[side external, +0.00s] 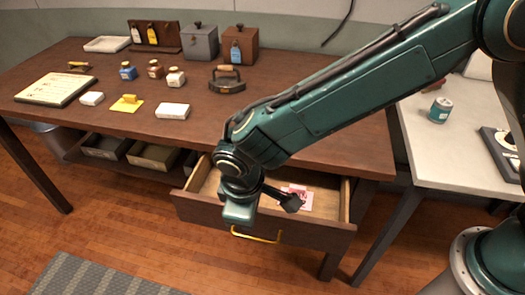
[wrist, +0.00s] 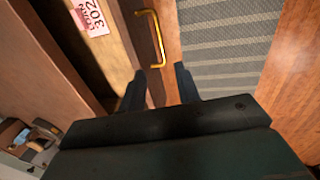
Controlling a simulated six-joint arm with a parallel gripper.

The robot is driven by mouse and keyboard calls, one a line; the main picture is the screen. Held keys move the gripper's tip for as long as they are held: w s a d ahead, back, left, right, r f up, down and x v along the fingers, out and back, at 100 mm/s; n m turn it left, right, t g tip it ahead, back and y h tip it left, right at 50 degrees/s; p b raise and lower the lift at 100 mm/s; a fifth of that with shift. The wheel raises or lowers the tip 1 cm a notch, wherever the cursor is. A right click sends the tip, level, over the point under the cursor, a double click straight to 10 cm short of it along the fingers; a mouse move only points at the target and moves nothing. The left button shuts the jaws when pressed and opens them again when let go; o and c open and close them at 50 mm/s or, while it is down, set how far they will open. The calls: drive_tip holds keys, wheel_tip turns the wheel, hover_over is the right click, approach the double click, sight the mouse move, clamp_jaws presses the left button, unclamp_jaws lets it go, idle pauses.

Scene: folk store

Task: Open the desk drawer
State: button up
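The dark wooden desk drawer (side external: 262,212) stands pulled out from under the desk, with its light inner walls showing. A pink and white tag lies inside it. The yellow bar handle (side external: 257,236) is on its front face. My gripper (side external: 242,212) is low over the drawer's front edge, partly hiding the inside. In the wrist view, my gripper (wrist: 160,72) has its two dark fingers apart with nothing held between them. The handle (wrist: 152,38) lies just beyond the fingertips there, and I see no grip on it.
The desk top (side external: 140,130) holds bottles, boxes, an iron and small blocks. A shelf with bins (side external: 150,155) is left of the drawer. A white side table (side external: 440,150) with a can is at right. A striped grey rug (side external: 90,280) lies on the floor.

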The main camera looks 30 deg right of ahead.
sight(254, 238)
drive_tip(key=shift+f, duration=0.1)
drive_tip(key=f, duration=0.4)
drive_tip(key=w+d+f, duration=0.1)
drive_tip(key=f, duration=0.4)
drive_tip(key=w+f, duration=0.1)
drive_tip(key=f, duration=0.3)
drive_tip(key=shift+d+f, duration=0.2)
drive_tip(key=shift+d, duration=0.15)
drive_tip(key=shift+c, duration=0.2)
clamp_jaws()
